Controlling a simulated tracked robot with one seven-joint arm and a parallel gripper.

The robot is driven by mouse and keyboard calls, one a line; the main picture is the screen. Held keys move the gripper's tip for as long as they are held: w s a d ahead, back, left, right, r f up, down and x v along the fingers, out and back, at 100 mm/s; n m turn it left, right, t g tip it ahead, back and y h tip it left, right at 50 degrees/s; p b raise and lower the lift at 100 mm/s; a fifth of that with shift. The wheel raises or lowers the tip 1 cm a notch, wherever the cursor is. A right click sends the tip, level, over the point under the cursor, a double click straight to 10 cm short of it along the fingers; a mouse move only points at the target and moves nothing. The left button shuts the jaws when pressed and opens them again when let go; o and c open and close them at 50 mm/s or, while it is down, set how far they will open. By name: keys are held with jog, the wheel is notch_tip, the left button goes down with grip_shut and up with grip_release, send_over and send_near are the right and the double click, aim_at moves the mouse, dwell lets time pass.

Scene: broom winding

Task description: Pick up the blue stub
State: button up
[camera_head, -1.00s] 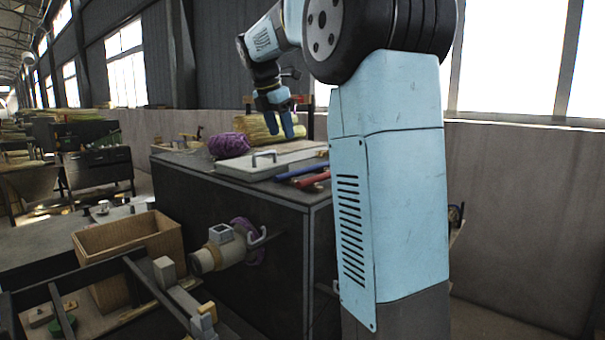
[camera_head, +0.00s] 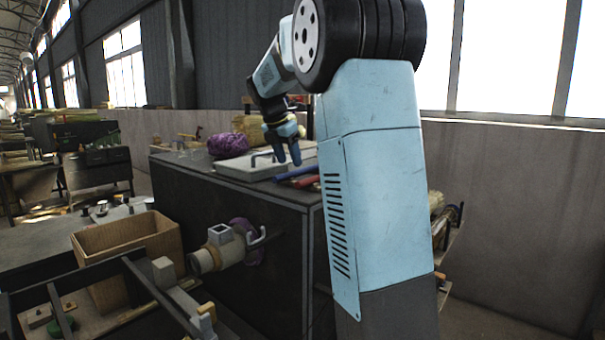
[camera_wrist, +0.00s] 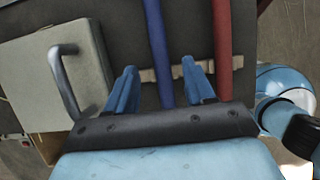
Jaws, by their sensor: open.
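The blue stub (camera_wrist: 157,45) is a blue rod on the dark bench top. In the wrist view it runs from the top edge down between the fingers of my gripper (camera_wrist: 160,88), and its lower end is hidden behind the gripper body. The stub also shows in the head view (camera_head: 296,172), beside a red rod (camera_head: 305,182). My gripper (camera_head: 289,160) is open and points down above the stub. Its fingers stand on either side of the stub in the wrist view, with gaps. I cannot tell how high the tips are above it.
The red rod (camera_wrist: 222,45) lies just right of the right finger. A pale lidded box (camera_head: 240,171) with a metal handle (camera_wrist: 65,80) is left of the stub. A purple twine bundle (camera_head: 228,145) and straw (camera_head: 252,127) sit farther back. A wooden bin (camera_head: 90,243) stands lower left.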

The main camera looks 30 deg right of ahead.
aim_at(294, 171)
jog(key=x, duration=0.4)
jog(key=shift+s+d+f, duration=0.1)
jog(key=shift+s, duration=0.05)
grip_shut()
dwell(0.4)
